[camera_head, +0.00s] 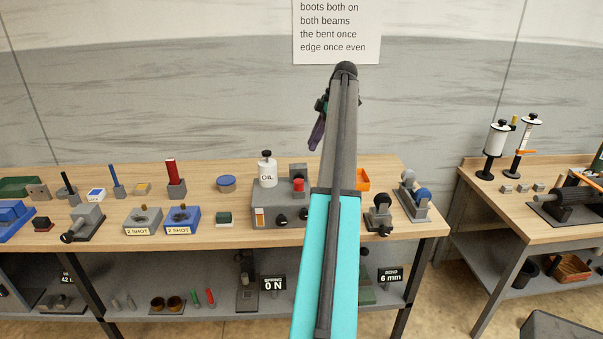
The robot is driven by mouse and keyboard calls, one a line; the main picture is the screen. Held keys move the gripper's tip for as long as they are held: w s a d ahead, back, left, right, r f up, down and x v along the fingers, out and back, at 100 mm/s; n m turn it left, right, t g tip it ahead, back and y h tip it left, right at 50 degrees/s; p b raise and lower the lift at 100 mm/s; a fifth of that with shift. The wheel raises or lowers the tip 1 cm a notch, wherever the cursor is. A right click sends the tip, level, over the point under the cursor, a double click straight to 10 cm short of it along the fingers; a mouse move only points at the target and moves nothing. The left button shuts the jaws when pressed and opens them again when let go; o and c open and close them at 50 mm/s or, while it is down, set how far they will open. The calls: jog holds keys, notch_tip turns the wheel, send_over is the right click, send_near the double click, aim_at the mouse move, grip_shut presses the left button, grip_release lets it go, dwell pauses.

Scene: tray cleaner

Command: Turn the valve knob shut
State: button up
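Several knobs show on the workbench, and I cannot tell for sure which is the valve knob. A grey box (262,216) at the middle of the bench has dark round knobs (281,219) on its front. A small grey fitting (380,203) to the right of my arm carries a black knob (385,230). Beside it, a grey stand holds a blue round part (423,194). My gripper (316,138) is raised above the bench, mostly hidden behind my arm.
Blue and grey fixtures crowd the left. A second bench (487,200) stands right, across a gap.

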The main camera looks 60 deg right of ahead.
aim_at(300, 174)
jog(key=shift+s+d+f, duration=0.1)
jog(key=shift+s, duration=0.1)
jog(key=shift+p+x, duration=1.65)
jog(key=shift+x, duration=5.1)
jog(key=shift+d, duration=0.2)
